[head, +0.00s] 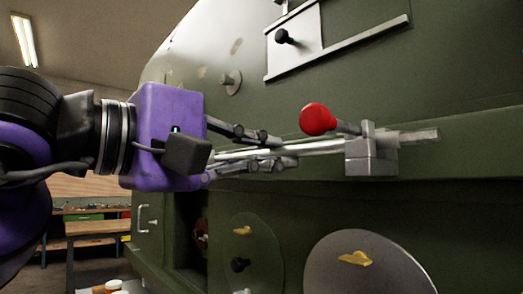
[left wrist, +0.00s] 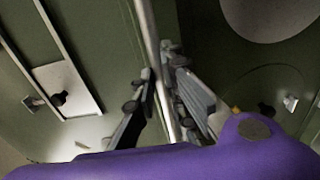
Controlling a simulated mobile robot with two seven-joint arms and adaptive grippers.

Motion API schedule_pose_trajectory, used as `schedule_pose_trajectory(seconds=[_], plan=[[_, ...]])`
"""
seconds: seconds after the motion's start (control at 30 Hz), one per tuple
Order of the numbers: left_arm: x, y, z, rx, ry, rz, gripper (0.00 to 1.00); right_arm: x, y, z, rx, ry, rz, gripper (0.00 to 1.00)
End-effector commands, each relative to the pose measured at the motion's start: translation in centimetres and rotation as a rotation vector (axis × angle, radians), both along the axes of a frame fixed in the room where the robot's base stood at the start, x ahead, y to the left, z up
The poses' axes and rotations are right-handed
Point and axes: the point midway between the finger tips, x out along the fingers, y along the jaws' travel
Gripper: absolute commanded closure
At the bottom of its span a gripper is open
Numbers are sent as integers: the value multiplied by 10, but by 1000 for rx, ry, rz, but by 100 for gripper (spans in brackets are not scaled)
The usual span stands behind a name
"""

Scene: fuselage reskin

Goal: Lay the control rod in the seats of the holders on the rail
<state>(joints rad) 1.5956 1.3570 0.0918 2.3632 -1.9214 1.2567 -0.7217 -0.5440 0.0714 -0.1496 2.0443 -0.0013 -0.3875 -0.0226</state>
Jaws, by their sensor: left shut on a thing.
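The control rod (head: 316,148) is a bright silver bar running lengthwise along the green fuselage side. My left gripper (head: 270,150), on a purple wrist, is shut on it. In the left wrist view the rod (left wrist: 151,35) passes between the two fingers of the gripper (left wrist: 160,75). To the right, the rod meets a grey block-like holder (head: 371,158). I cannot tell whether it lies in the seat or just in front of it. A red knob (head: 317,119) on a short lever stands beside the holder. A grey bar end (head: 418,136) shows beyond it. My right gripper is not in view.
Above is a silver plate with a black knob (head: 283,36) and a slanted strip (head: 340,47). A round peg (head: 231,82) sticks out of the skin. Below are a dark opening and round discs (head: 362,265) with yellow handles. A workbench (head: 95,228) stands at the back left.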

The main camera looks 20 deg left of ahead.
Motion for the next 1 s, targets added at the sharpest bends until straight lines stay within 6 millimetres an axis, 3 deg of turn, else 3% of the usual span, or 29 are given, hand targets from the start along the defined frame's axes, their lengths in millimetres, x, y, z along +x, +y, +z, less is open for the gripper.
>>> schedule_pose_trajectory(seconds=[0.7,0.73,0.87,1.0], plan=[[0,0,-9,1,-1,0,100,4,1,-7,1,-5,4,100],[0,0,-9,1,-1,0,88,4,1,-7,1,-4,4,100],[0,0,-9,1,-1,0,70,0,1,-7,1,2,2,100],[0,0,-9,1,-1,0,67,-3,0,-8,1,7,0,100]])
